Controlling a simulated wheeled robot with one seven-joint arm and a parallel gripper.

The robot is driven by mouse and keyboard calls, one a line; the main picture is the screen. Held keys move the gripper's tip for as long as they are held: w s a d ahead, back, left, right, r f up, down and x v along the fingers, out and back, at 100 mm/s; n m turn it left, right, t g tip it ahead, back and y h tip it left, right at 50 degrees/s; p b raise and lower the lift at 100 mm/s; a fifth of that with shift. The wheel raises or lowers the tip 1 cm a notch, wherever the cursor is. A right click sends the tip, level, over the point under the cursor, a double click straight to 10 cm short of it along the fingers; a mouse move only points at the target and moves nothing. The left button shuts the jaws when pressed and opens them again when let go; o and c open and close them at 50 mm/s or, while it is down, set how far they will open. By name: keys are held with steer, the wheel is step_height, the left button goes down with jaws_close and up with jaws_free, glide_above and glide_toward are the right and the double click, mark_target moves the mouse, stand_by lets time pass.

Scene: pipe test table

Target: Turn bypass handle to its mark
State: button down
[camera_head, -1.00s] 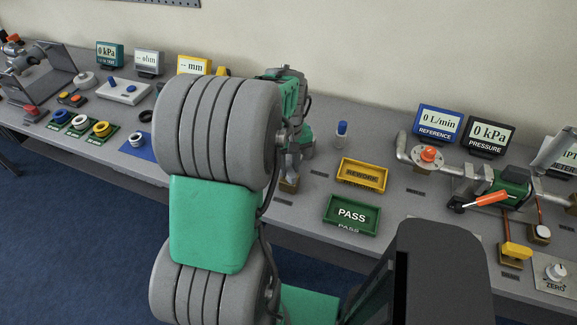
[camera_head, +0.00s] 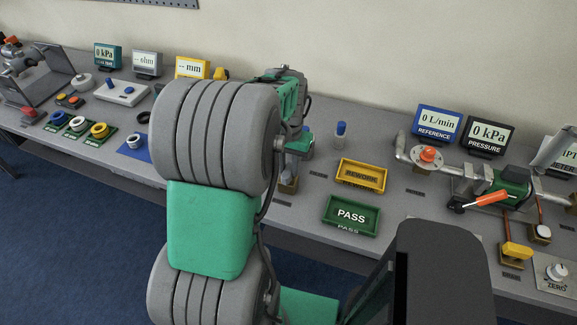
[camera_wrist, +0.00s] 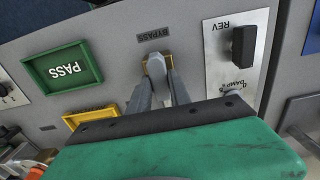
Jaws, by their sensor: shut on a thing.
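The bypass handle sits on a small brass-coloured block (camera_wrist: 147,63) beside the upside-down BYPASS label (camera_wrist: 155,34) in the wrist view. My gripper (camera_wrist: 157,80) is shut over the handle at this block, and its grey fingers hide most of the handle. I cannot make out the mark or the handle's exact angle.
A green PASS tray (camera_head: 351,215) and a yellow REWORK tray (camera_head: 361,175) lie to the right in the head view. In the wrist view, a plate with a black REV knob (camera_wrist: 243,48) is close on the right.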

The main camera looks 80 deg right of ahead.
mark_target(289, 168)
steer(key=shift+d+r, duration=0.1)
stand_by(0.4)
steer(key=c, duration=1.2)
jaws_free()
step_height(289, 168, up, 8)
steer(key=shift+f+b, duration=0.15)
steer(key=shift+b, duration=0.3)
